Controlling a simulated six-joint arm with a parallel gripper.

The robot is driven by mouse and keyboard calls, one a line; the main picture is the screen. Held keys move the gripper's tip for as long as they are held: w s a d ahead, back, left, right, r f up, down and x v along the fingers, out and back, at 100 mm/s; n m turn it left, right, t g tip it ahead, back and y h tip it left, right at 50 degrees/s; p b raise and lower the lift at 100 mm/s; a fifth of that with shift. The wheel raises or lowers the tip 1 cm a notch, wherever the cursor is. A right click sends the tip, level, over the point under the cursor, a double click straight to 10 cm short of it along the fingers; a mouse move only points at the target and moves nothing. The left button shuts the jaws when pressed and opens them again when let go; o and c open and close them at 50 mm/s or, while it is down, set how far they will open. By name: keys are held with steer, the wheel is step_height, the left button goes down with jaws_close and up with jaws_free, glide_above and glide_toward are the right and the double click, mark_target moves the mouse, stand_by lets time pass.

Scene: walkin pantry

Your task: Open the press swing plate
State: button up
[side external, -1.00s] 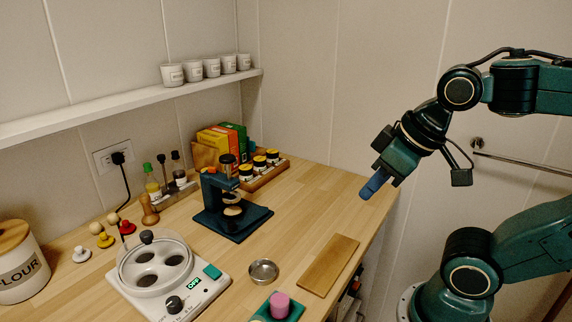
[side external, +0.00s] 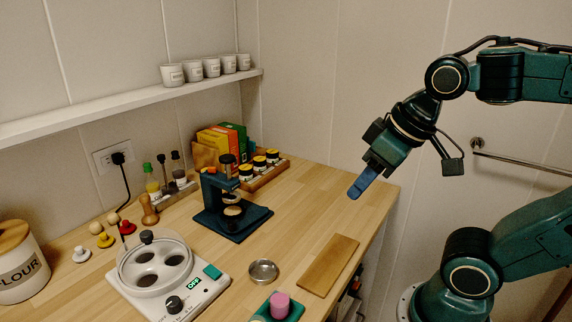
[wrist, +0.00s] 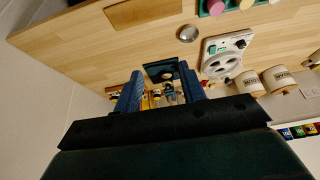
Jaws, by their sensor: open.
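The press (side external: 228,206) is a dark blue-green device with a flat base, an upright column and a dark knob on top, standing on the counter near the back. A round light-coloured plate (side external: 232,211) sits in it under the head; I cannot tell its exact swing position. The press also shows small in the wrist view (wrist: 160,73), beyond and between my fingers. My gripper (side external: 358,191) is open and empty, in the air to the right of the press and well apart from it. Its blue fingers show spread in the wrist view (wrist: 162,92).
A white device with a round clear lid (side external: 153,262) stands front left of the press. A metal dish (side external: 263,271), a wooden board (side external: 328,265) and a pink cylinder on a green block (side external: 280,305) lie in front. Jars in a wooden tray (side external: 262,172) stand behind.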

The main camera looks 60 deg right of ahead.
steer(key=w+r+g, duration=0.1)
steer(key=w+r, duration=0.2)
steer(key=w, duration=0.5)
steer(key=m+g, duration=0.2)
steer(key=g, duration=0.2)
glide_above(231, 222)
step_height(231, 222, down, 8)
steer(key=shift+f, duration=0.15)
steer(key=shift+f, duration=6.8)
jaws_close()
